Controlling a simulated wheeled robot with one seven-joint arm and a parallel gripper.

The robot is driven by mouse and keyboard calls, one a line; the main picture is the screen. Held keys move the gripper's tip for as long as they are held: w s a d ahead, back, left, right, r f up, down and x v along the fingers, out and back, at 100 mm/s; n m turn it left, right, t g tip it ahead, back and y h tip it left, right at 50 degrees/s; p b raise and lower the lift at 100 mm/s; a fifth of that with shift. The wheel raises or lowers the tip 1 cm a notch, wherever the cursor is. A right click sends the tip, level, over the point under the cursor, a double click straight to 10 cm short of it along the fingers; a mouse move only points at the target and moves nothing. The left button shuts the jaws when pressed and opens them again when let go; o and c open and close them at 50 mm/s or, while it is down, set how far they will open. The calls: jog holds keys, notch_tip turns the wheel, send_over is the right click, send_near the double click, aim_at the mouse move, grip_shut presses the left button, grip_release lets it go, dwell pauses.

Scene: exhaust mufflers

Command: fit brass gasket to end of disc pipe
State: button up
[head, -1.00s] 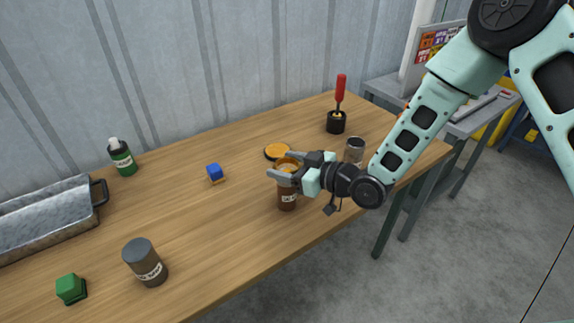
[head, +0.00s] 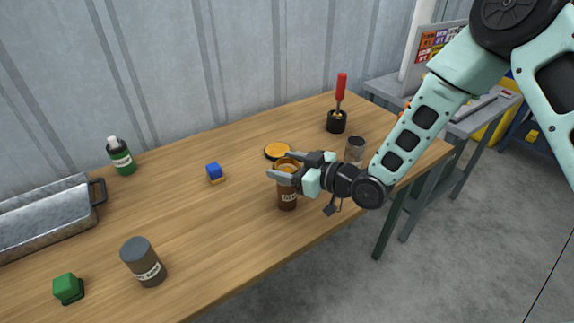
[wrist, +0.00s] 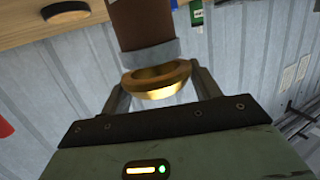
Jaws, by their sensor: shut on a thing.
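My gripper (head: 285,172) is shut on the brass gasket (head: 288,163), a gold ring between its fingers, which also shows in the wrist view (wrist: 158,82). A brown pipe with a white label (head: 288,200) stands upright on the table, directly under the gasket. I cannot read the label fully. The ring looks slightly tilted against that end. I cannot tell whether it touches or is seated.
On the wooden table (head: 215,235) stand a grey labelled cylinder (head: 143,262), a green block (head: 68,288), a blue block (head: 214,172), a green bottle (head: 121,158), a metal tray (head: 45,235), an orange-topped disc (head: 278,151), a dark cylinder (head: 355,150) and a red-handled tool (head: 341,90).

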jog(key=shift+f+b, duration=0.5)
jog(key=shift+f, duration=0.1)
dwell(0.4)
jog(key=o, duration=1.1)
jog(key=shift+c, duration=0.2)
jog(key=shift+d, duration=0.1)
jog(key=b+v, duration=0.2)
jog(key=v, duration=1.4)
jog(key=s+r+m+g+h, duration=0.1)
jog(key=s+r+g+h, duration=0.1)
jog(key=s, duration=0.5)
jog(key=s+r+m+g+h, duration=0.1)
jog(key=s+r+g+h, duration=0.1)
jog(key=s+h, duration=0.4)
jog(key=s+r+m+g+h, duration=0.1)
jog(key=s+g+h, duration=0.3)
jog(key=s, duration=0.5)
jog(key=shift+d+r+m+g+h, duration=0.2)
jog(key=shift+r+m+g+h, duration=0.15)
jog(key=shift+r, duration=0.5)
